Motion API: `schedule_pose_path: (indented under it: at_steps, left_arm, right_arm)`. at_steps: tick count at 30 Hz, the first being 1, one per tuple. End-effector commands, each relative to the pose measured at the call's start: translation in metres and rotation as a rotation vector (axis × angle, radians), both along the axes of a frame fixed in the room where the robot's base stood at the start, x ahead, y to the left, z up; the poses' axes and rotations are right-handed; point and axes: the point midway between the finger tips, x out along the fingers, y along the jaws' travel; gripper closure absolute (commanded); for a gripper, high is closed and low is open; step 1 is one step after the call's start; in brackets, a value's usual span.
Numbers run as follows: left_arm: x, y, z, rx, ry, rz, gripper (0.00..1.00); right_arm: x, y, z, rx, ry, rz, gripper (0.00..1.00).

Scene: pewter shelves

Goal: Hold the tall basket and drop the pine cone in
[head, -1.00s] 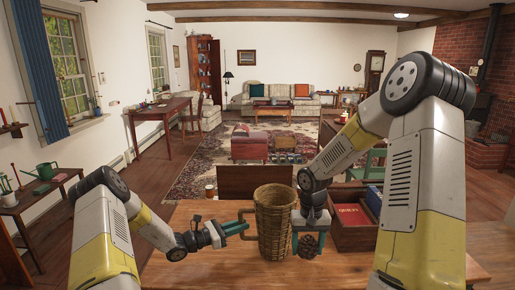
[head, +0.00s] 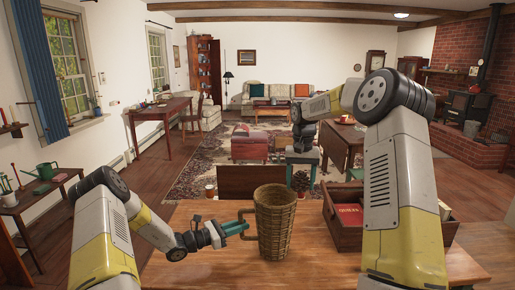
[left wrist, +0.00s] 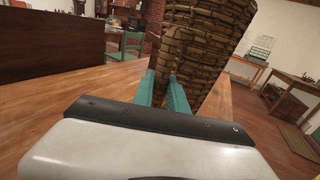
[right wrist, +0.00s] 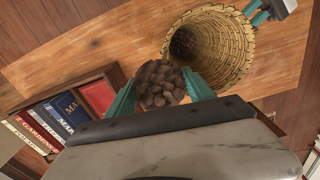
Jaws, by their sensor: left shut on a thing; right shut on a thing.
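The tall wicker basket (head: 275,225) stands upright on the wooden table, and its side fills the upper middle of the left wrist view (left wrist: 200,45). My left gripper (head: 243,226) is shut on the basket at its left side. My right gripper (head: 303,168) is shut on the brown pine cone (head: 301,181) and holds it above and to the right of the basket. In the right wrist view the pine cone (right wrist: 159,83) sits between the teal fingers, beside the basket's open mouth (right wrist: 187,45).
A wooden box (head: 345,235) with books, one red (head: 349,216), stands on the table right of the basket. A dark wooden chair back or panel (head: 240,181) rises behind the table. The table's front (head: 215,270) is clear.

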Motion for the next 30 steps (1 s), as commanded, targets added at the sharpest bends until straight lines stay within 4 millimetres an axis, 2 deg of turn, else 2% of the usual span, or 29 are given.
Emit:
schedule_pose_path:
  at_steps: [1, 6, 10, 14, 24, 30]
  left_arm:
    - [0.0, 0.001, -0.001, 0.004, 0.0, 0.001, 1.0]
    - [0.0, 0.001, -0.001, 0.004, 0.0, 0.001, 1.0]
    - [0.0, 0.0, -0.001, 0.002, 0.0, 0.001, 1.0]
    - [0.0, 0.0, -0.001, 0.002, 0.0, 0.0, 1.0]
    - [0.0, 0.0, -0.001, 0.002, 0.0, 0.0, 1.0]
    - [0.0, 0.0, -0.001, 0.002, 0.0, 0.0, 1.0]
  right_arm:
    - [0.002, 0.013, 0.004, 0.0, -0.002, 0.02, 0.77]
    - [0.005, 0.048, 0.014, -0.001, -0.001, 0.082, 0.77]
    - [0.004, 0.063, 0.017, -0.001, 0.0, 0.108, 0.77]
    - [0.004, 0.066, 0.011, -0.002, 0.002, 0.115, 0.77]
    - [0.004, 0.066, -0.027, -0.001, 0.002, 0.114, 0.77]
    - [0.004, 0.066, -0.039, -0.001, -0.001, 0.114, 0.77]
